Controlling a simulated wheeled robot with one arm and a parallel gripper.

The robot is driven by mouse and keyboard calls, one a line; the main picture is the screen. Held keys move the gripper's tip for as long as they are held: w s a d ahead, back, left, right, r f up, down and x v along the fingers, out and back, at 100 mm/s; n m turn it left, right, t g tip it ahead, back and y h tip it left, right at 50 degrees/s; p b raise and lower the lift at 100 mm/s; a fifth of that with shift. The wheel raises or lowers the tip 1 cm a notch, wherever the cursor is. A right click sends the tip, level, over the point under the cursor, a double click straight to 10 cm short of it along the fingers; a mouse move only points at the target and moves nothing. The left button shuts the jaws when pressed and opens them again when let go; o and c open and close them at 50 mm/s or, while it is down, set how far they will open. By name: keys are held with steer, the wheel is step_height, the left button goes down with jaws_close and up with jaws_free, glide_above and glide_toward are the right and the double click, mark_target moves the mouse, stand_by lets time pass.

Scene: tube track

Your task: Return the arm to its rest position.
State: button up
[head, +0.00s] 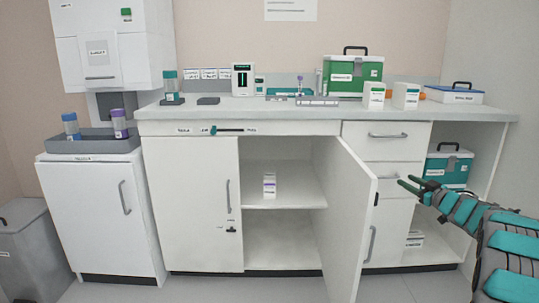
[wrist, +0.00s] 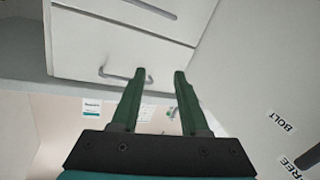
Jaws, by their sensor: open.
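My gripper (head: 411,187) is at the right side of the head view, in front of the drawers and the open shelf bay. Its two green fingers are apart, with nothing between them. In the wrist view my gripper (wrist: 160,75) also shows open and empty, and a drawer handle (wrist: 126,77) appears beyond the fingertips. I cannot tell how far the fingertips are from the drawer front. My arm (head: 500,240) reaches in from the lower right.
An open cabinet door (head: 347,215) swings out left of my gripper. A white box (head: 269,185) stands on the cabinet shelf. The counter (head: 300,112) holds a green case (head: 345,76), small boxes and racks. A teal case (head: 447,168) sits in the right bay. Floor in front is free.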

step_height(320, 180, up, 5)
steer(key=m+h, duration=0.3)
steer(key=h, duration=0.2)
steer(key=s+a+r+m+g+h, duration=0.1)
steer(key=s+a+m+g+h, duration=0.3)
steer(key=s, duration=0.5)
steer(key=s+a+f+g+y, duration=0.1)
steer(key=s+a+f+g, duration=0.4)
steer(key=s, duration=1.3)
steer(key=s+a+f+g+y, duration=0.1)
steer(key=s+a+f+g, duration=0.3)
steer(key=s+a, duration=0.9)
steer(key=s+a+f+g+y, duration=0.1)
steer(key=s+a+f+g, duration=0.4)
steer(key=s, duration=1.7)
steer(key=a+f, duration=0.2)
steer(key=a, duration=0.3)
steer(key=shift+s+f+n+g+y, duration=0.15)
steer(key=shift+s+n+g+y, duration=0.15)
steer(key=shift+s+n+y, duration=0.1)
